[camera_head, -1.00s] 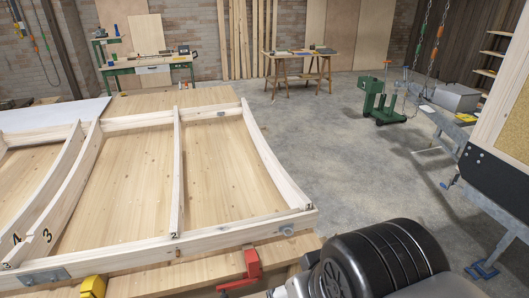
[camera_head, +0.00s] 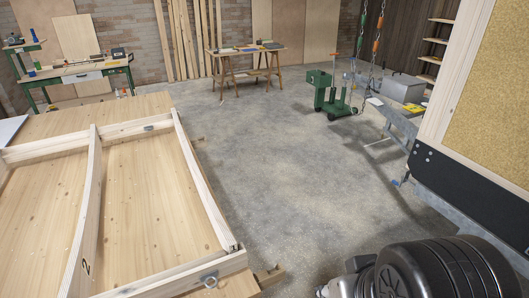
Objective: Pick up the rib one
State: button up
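The rightmost rib (camera_head: 203,180) is a long pale wooden strip on the right side of a timber frame; in the earlier picture its near end carries a 1. It lies between the far rail and the near rail (camera_head: 185,278) of the frame. A second rib (camera_head: 86,215), marked 2, runs to its left. A dark, rounded part of my arm shows at the bottom right, apart from the frame. My gripper's fingers do not show, and nothing is seen touching the rib.
The frame lies on a wooden bench top (camera_head: 140,106). A metal eye fitting (camera_head: 210,280) is on the near rail's right end. Open concrete floor (camera_head: 285,165) lies right of the bench. A cork-panelled trailer wall (camera_head: 500,100) stands at right, with a green machine (camera_head: 330,95) behind.

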aim_at(227, 241)
jog(key=i+l+z, duration=0.2)
jog(key=i+l, duration=0.2)
jog(key=i+l+z, duration=0.15)
jog(key=i+l, duration=0.2)
jog(key=i, duration=0.15)
jog(key=i+l+z, duration=0.2)
jog(key=i, duration=0.3)
jog(key=i+j+u, duration=0.25)
jog(key=i+u, duration=0.2)
jog(key=i+j+u, duration=0.1)
jog(key=i+u, duration=0.8)
jog(key=i+l+u, duration=0.25)
jog(key=i+u, duration=0.25)
jog(key=i+j+u, duration=0.15)
jog(key=i, duration=0.35)
